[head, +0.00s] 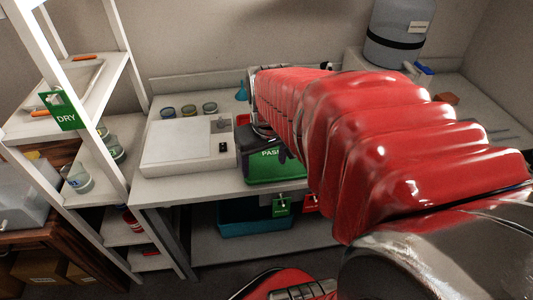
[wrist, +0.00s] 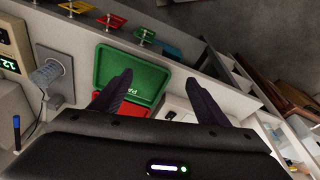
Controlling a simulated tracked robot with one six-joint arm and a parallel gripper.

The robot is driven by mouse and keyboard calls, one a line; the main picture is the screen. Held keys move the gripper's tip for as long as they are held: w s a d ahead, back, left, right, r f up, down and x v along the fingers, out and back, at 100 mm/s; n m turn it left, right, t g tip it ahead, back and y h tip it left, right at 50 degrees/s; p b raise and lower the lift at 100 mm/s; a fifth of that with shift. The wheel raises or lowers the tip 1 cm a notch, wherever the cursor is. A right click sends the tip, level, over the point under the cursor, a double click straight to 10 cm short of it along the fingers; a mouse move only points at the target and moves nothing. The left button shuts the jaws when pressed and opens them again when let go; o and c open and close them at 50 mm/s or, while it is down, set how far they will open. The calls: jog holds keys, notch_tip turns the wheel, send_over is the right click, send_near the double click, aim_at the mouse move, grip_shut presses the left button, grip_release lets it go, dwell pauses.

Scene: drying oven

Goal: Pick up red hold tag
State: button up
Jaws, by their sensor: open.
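A small red tag (wrist: 111,20), which looks like the hold tag, hangs in a row between a yellow tag (wrist: 75,7) and a green tag (wrist: 145,33) at the top of the wrist view. In the head view a red tag (head: 311,203) hangs below the bench's front edge, partly hidden by my arm. My gripper (wrist: 158,80) is open, with its fingers apart and nothing between them. In the wrist view it points at a green PASS tray (wrist: 130,78), and the tags are beyond its fingertips to the upper left. My arm hides much of the gripper in the head view.
A red tray (wrist: 130,109) lies beside the green one. A white balance-like box (head: 185,146) and several small dishes stand on the bench's left. A teal bin (head: 245,217) sits beneath the bench. A white shelf (head: 130,80) with a green DRY sign (head: 62,110) stands left.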

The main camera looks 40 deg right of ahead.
jog(key=s+d+f+m, duration=0.1)
jog(key=s+d+f, duration=0.1)
jog(key=d, duration=0.3)
jog(key=s+d+f+m+g, duration=0.1)
jog(key=d+f, duration=0.3)
jog(key=d, duration=0.1)
jog(key=s+d+f+m+g+y, duration=0.1)
jog(key=s+d+f, duration=0.1)
jog(key=d, duration=0.3)
jog(key=shift+s+d+f, duration=0.35)
jog(key=shift+f, duration=0.25)
jog(key=shift+f, duration=0.1)
send_over(312, 203)
jog(key=shift+w+d+f, duration=0.1)
jog(key=shift+f, duration=2)
jog(key=shift+w+d+f, duration=0.1)
jog(key=shift+f, duration=2)
jog(key=shift+f, duration=2.6)
jog(key=shift+c, duration=0.2)
